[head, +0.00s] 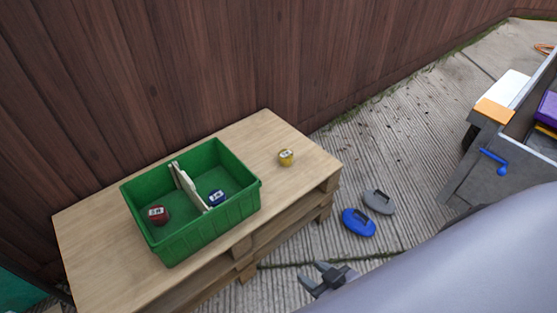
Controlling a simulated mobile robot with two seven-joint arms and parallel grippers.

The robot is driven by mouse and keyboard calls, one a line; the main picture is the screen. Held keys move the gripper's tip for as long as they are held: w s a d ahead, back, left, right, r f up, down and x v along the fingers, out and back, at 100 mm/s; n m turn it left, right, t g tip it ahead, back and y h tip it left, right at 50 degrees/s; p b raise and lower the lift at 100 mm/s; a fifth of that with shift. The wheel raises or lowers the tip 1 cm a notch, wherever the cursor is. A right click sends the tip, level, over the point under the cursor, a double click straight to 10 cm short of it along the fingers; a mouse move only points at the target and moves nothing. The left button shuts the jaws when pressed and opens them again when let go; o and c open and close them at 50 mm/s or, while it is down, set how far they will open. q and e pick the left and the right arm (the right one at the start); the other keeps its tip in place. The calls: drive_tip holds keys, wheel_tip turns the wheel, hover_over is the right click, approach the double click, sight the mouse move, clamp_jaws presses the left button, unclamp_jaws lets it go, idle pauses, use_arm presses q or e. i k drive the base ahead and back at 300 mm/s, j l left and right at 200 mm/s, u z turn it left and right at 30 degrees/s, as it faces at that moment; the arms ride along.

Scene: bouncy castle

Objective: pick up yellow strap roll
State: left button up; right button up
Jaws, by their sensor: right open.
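The yellow strap roll (286,158) sits on the right part of the wooden pallet table (265,127), to the right of the green crate (215,226). It is small and round, with a pale label on it. My right gripper (315,276) is at the bottom of the head view, in front of the table's right end and apart from the roll. Its jaws are open with nothing between them. My left gripper is not in view.
The crate has a pale divider (188,187), with a red roll (157,214) on the left and a blue roll (217,197) on the right. A blue pad (358,222) and a grey pad (379,202) lie on the ground. A wooden fence (200,65) stands behind the table.

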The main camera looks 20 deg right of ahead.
sight(285, 157)
drive_tip(key=i+l+z, duration=0.3)
drive_tip(key=i+l, duration=0.3)
drive_tip(key=l, duration=0.15)
drive_tip(key=i+l+z, duration=0.35)
drive_tip(key=i+l, duration=0.25)
drive_tip(key=i, duration=0.1)
